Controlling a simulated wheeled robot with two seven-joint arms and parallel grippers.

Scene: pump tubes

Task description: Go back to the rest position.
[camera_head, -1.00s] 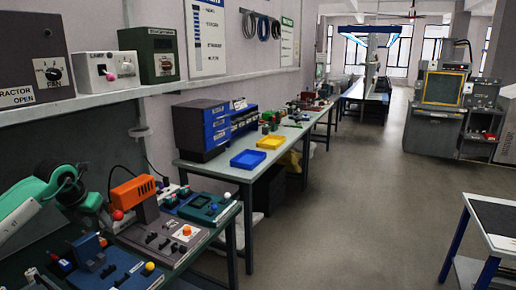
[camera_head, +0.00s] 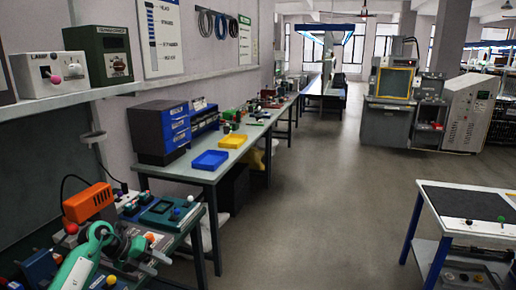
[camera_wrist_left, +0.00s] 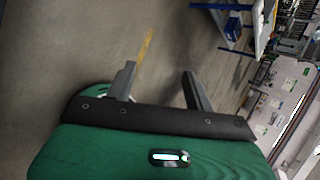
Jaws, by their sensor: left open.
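My left gripper (camera_head: 150,250) is at the lower left of the head view, at the end of my green and white arm. It appears in front of the near workbench with its panels. In the left wrist view, the two dark fingers of this gripper (camera_wrist_left: 160,80) stand wide apart with nothing between them. Beyond them is bare grey floor with a yellow line. My right gripper is not in view.
Behind the arm are an orange device (camera_head: 88,202) and a teal panel (camera_head: 168,212). A long bench with a blue tray (camera_head: 209,160) and a yellow tray (camera_head: 233,141) runs along the wall. A black-topped table (camera_head: 470,204) stands at right. The floor between is clear.

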